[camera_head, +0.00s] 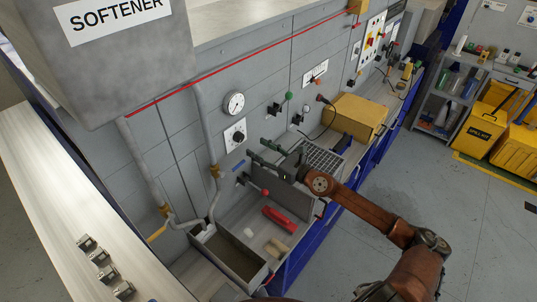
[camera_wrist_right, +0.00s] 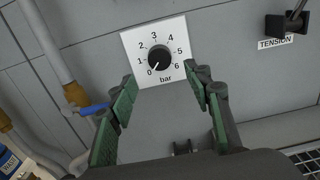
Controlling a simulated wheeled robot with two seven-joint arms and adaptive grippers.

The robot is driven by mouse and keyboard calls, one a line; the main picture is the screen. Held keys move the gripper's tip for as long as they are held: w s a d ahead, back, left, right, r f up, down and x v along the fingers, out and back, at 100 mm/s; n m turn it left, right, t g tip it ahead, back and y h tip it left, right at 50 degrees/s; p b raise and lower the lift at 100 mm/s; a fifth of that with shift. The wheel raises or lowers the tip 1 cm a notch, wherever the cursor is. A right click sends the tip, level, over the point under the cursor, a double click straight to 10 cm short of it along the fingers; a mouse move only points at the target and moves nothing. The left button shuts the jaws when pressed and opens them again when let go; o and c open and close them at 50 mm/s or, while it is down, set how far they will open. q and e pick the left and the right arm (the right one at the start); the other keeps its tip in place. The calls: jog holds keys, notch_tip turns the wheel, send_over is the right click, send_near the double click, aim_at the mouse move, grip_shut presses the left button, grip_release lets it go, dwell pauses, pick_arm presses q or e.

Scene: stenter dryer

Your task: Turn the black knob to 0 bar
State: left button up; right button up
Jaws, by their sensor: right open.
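The black knob (camera_wrist_right: 159,58) sits on a white square dial plate (camera_wrist_right: 180,22) marked 0 to 6 bar. Its white pointer mark points to the lower left, at or close to the 0. The plate also shows on the grey wall panel in the head view (camera_head: 235,136), below a round gauge. My right gripper (camera_wrist_right: 160,78) is open, its green-padded fingers spread left and right below the knob in the wrist view, with nothing between them. In the head view my right gripper (camera_head: 262,151) is in front of the panel, slightly below and right of the plate. My left gripper is not in view.
A blue-handled valve (camera_wrist_right: 93,108) on a pipe is left of the dial. A black TENSION switch (camera_wrist_right: 288,24) is to its right. Below my right gripper are a red object (camera_head: 278,219) and an open trough (camera_head: 228,252). A yellow box (camera_head: 357,115) stands further right.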

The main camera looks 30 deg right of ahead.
jog(key=shift+v, duration=2.15)
